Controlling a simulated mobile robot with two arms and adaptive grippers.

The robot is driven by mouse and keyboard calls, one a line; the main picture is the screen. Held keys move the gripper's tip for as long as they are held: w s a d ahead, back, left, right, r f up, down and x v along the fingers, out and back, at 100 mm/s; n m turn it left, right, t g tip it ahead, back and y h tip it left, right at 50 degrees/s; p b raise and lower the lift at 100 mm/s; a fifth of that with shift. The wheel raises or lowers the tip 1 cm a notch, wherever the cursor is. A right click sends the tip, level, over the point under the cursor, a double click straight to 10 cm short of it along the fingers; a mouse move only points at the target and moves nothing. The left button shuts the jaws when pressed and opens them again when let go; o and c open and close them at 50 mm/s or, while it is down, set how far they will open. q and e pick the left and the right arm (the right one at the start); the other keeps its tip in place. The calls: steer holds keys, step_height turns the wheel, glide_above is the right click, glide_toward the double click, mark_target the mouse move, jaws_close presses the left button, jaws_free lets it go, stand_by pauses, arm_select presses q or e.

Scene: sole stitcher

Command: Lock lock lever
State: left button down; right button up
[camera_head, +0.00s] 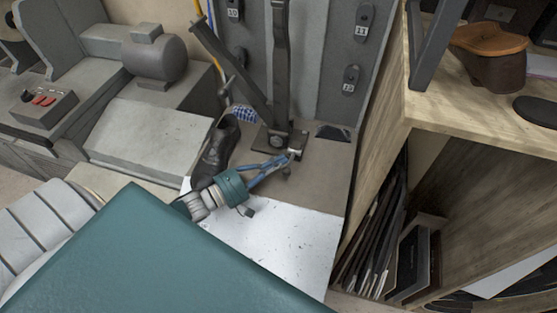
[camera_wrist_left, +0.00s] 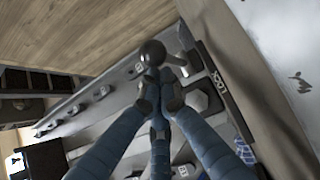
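The lock lever (camera_wrist_left: 152,52) shows in the left wrist view as a dark round knob on a short arm, beside a dark plate marked LOCK (camera_wrist_left: 219,82). My left gripper (camera_wrist_left: 160,97) has blue fingers with dark tips drawn close together, right by the lever. I cannot tell whether they touch or pinch it. In the head view my left gripper (camera_head: 289,158) reaches up and right to the base of the dark upright post (camera_head: 281,70), where the fingers cover most of the lever. My right gripper is not in view.
A black shoe (camera_head: 216,152) stands just left of the post. A slanted dark bar (camera_head: 228,70) hangs above it. A wooden shelf (camera_head: 465,95) with a brown shoe is at the right. A grey motor (camera_head: 155,58) and red-button box (camera_head: 43,108) are at the left.

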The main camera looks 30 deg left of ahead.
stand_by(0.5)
arm_select(q)
steer(key=shift+r, duration=0.1)
step_height(320, 180, up, 10)
stand_by(0.4)
steer(key=shift+s+f, duration=0.1)
steer(key=shift+f, duration=0.1)
